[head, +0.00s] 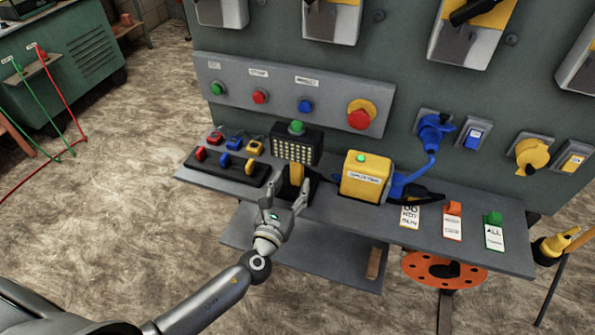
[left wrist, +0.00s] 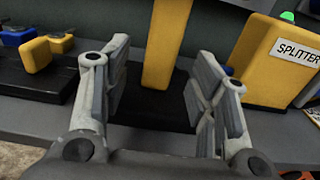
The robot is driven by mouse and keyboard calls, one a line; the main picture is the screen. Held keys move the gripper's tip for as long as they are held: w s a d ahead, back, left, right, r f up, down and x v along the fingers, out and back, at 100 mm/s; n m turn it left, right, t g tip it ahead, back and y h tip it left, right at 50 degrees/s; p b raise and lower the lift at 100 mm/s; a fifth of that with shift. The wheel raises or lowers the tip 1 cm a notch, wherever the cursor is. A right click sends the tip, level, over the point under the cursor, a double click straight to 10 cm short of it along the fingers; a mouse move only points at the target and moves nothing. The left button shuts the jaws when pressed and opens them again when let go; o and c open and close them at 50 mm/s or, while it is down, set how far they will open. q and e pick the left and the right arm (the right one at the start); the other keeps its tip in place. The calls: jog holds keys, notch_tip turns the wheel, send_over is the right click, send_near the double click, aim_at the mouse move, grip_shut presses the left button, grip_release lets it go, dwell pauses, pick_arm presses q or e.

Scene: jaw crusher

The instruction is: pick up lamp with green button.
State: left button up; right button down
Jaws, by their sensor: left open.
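The lamp (head: 296,145) is a black box with a grid of light dots and a green button on top. It stands on the grey shelf, with a yellow upright part below its front. In the left wrist view the yellow upright (left wrist: 168,40) rises from a black base (left wrist: 160,112). My left gripper (head: 286,192) is open and empty, just in front of the lamp. In the left wrist view its fingers (left wrist: 164,72) are on either side of the yellow upright in the picture; I cannot tell whether the upright is between them. My right gripper is not in view.
A yellow splitter box (head: 366,178) with a green button stands to the right of the lamp. The grey control panel (head: 330,112) rises behind. Tags lie on the shelf (head: 335,210) at right.

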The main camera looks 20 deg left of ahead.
aim_at(295, 177)
pick_arm(q)
jog(key=w, duration=0.5)
jog(key=shift+d+f, duration=0.1)
jog(key=shift+c, duration=0.2)
grip_shut()
jog(key=shift+r, duration=0.2)
